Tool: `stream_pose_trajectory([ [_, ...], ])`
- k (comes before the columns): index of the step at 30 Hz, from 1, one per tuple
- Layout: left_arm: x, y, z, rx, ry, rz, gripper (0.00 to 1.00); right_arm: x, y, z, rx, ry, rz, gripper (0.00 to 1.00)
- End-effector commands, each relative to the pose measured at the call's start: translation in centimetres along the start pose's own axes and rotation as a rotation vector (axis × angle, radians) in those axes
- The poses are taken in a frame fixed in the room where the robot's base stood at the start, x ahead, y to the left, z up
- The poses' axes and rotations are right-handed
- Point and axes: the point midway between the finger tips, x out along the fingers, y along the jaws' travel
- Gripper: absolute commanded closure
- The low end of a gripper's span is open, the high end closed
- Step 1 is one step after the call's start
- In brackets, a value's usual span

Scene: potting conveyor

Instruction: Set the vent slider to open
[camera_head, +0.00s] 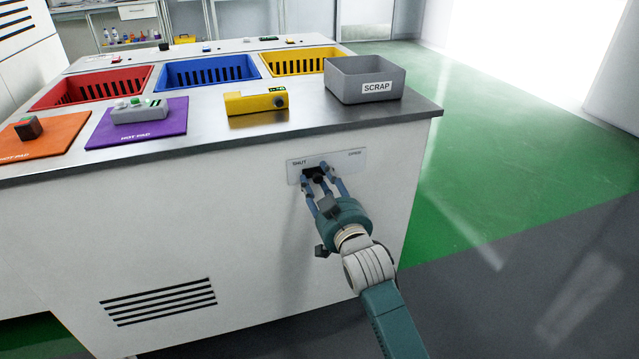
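The vent slider plate (345,162) is a pale strip on the white front of the bench, marked SHUT at its left and OPEN at its right. Its dark slider knob (314,172) sits left of the plate's middle, nearer SHUT. My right gripper (315,174) is at the plate, with its blue-grey fingers around the knob. The fingers partly hide the knob and slot, so I cannot tell whether they press on it. My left gripper is not in view.
A grey SCRAP bin (345,92) stands on the bench top above the plate, beside a yellow device (250,103). Purple (110,135) and orange (40,148) pads lie to the left. Red, blue and yellow bins sit behind. Green floor (500,190) to the right is clear.

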Motion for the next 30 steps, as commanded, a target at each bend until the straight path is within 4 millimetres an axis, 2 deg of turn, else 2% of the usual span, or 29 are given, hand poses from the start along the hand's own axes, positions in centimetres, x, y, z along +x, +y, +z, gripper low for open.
stream_pose_trajectory([
  [7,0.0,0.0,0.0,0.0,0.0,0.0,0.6,0.1,0.0,-0.1,0.0,0.001,0.0,0.61],
  [13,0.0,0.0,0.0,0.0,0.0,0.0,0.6,0.1,0.0,-0.1,0.0,0.001,0.0,1.0],
  [24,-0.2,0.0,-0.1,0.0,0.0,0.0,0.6,0.1,0.2,-0.3,-0.001,0.003,0.0,1.0],
  [26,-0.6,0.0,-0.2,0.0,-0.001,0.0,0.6,0.1,0.8,-0.4,-0.003,0.003,0.0,1.0],
  [30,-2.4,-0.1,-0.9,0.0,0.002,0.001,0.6,0.1,4.1,-0.8,-0.008,0.002,0.002,1.0],
])
